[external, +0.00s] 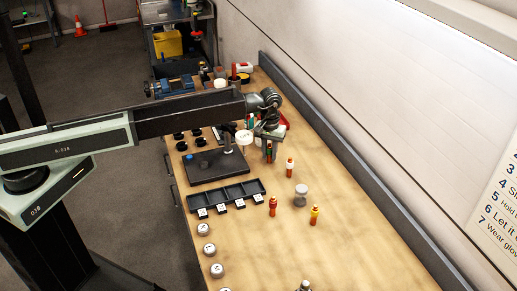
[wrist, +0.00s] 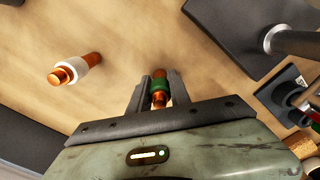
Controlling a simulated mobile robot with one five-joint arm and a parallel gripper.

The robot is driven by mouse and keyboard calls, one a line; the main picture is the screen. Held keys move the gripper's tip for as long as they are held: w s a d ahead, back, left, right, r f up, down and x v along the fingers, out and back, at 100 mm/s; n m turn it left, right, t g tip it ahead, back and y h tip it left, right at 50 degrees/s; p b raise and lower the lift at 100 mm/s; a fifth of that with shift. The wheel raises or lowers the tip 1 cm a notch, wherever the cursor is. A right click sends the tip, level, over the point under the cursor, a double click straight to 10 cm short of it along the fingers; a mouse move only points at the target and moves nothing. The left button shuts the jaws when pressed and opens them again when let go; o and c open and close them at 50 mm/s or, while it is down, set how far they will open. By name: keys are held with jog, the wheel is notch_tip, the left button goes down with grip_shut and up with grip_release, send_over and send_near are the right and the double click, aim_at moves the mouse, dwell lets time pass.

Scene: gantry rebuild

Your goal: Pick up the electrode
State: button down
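A copper electrode with a green band (wrist: 158,87) stands between the two fingers of my gripper (wrist: 158,92) in the wrist view. The fingers lie close on both sides of it; whether they touch it is too small to tell. In the external view my gripper (external: 268,150) points down over the bench, the fingers around a green and copper shape. A white-banded copper electrode (wrist: 75,70) stands apart to the left in the wrist view, also in the external view (external: 290,167). Red-banded (external: 272,206) and yellow-banded (external: 314,215) electrodes stand nearer.
A dark plate with a post (external: 205,169) and a black compartment tray (external: 227,196) lie left of my gripper. A grey cylinder (external: 300,195) stands among the electrodes. Round labelled pieces (external: 203,229) line the bench's left edge.

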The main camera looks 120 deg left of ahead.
jog(key=shift+r, duration=0.1)
notch_tip(320, 180, up, 13)
jog(key=p, duration=1.3)
jog(key=shift+f, duration=0.2)
jog(key=s+a+b, duration=0.1)
jog(key=s+a, duration=1.1)
jog(key=shift+s+a+f, duration=0.35)
jog(key=shift+a+f, duration=0.05)
